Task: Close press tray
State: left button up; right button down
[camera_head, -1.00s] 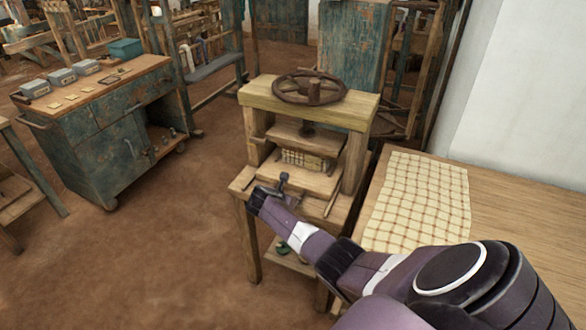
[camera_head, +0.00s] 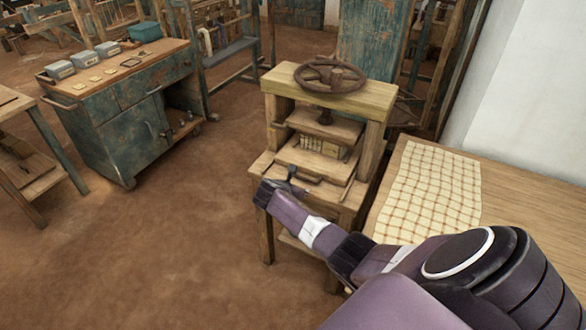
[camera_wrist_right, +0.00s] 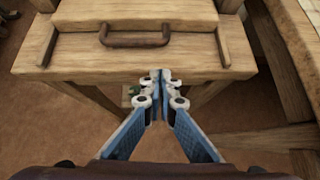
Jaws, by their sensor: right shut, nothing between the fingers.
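The wooden press (camera_head: 330,95) stands in the middle of the head view with a dark wheel on top. Its tray (camera_head: 318,160) is a flat wooden board at the front, below the pressing plate, with a folded checked cloth (camera_head: 325,147) towards its back. My left gripper is out of view.
A table with a checked cloth (camera_head: 430,190) stands right of the press, by a white wall. A green cabinet (camera_head: 130,110) with small boxes stands at the left. Open earth floor (camera_head: 150,240) lies between them. Loom frames stand behind.

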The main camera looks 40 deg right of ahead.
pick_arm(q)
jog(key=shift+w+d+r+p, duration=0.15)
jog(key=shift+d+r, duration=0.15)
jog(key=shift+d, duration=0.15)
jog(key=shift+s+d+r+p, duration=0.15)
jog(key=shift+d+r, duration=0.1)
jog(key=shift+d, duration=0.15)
pick_arm(e)
jog(key=v, duration=0.6)
jog(key=shift+s, duration=0.25)
